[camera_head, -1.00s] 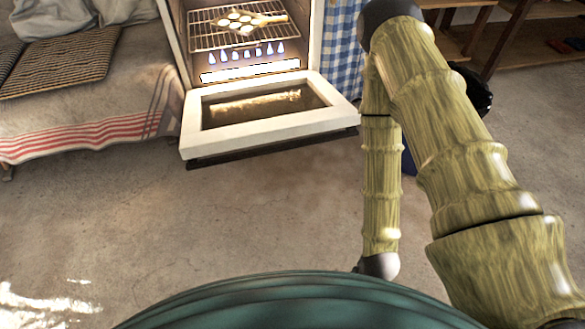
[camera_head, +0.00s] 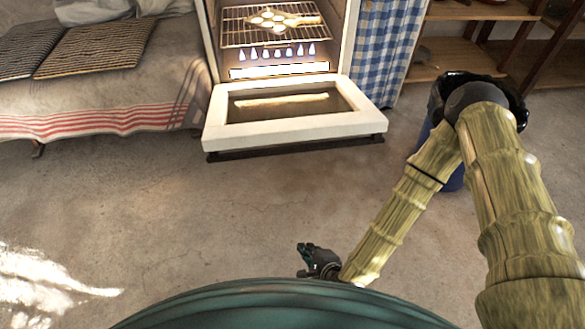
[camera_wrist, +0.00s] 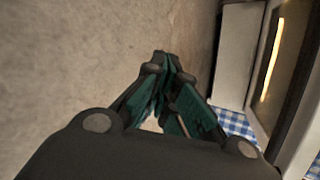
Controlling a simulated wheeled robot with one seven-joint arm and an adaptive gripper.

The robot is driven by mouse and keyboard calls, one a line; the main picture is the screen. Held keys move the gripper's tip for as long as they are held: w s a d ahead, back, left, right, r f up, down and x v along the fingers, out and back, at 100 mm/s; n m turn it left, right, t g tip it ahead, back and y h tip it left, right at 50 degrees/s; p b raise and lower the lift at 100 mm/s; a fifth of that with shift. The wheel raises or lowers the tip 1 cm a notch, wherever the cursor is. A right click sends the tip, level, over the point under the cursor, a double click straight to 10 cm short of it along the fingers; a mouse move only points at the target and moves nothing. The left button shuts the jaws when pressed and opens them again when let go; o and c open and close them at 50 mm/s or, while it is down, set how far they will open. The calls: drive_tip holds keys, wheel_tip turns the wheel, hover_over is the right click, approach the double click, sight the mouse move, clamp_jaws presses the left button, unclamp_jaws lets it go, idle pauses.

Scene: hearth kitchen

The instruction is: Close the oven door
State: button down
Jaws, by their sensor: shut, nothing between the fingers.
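The oven door (camera_head: 300,130) is hinged down, wide open and roughly level, with its white frame and dark glass facing up. Its dark handle bar (camera_head: 295,149) runs along the front edge. The oven (camera_head: 270,45) is lit inside, with a wire rack and a pan of round pale items. My gripper (camera_head: 308,250) is low in front of the door, well apart from it, shut and empty. In the wrist view my gripper (camera_wrist: 168,75) has its fingers together, and part of the oven door (camera_wrist: 275,60) shows at the right.
A covered bench (camera_head: 90,90) with cushions stands left of the oven. A blue checked curtain (camera_head: 390,45) hangs at its right. A blue bin with a black liner (camera_head: 452,178) stands behind my arm. Wooden shelves (camera_head: 470,60) are at the back right. The floor before the door is bare.

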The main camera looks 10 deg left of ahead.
drive_tip(key=w+a+r+m+t+b, duration=0.2)
drive_tip(key=w+r+m, duration=0.2)
drive_tip(key=w, duration=0.3)
drive_tip(key=w+a+r+m+t+b, duration=0.3)
drive_tip(key=w+r+m, duration=0.1)
drive_tip(key=w+m, duration=0.3)
drive_tip(key=w+a+r+m+t+h+b, duration=0.1)
drive_tip(key=w+a+r+m+t+b, duration=0.1)
drive_tip(key=w, duration=0.5)
drive_tip(key=shift+w+a+r+m+t+b, duration=0.35)
drive_tip(key=shift+r+m+t, duration=0.35)
drive_tip(key=shift+r+m, duration=0.75)
drive_tip(key=shift+d+f+m, duration=0.1)
drive_tip(key=shift+f+m, duration=0.1)
drive_tip(key=shift+m, duration=0.05)
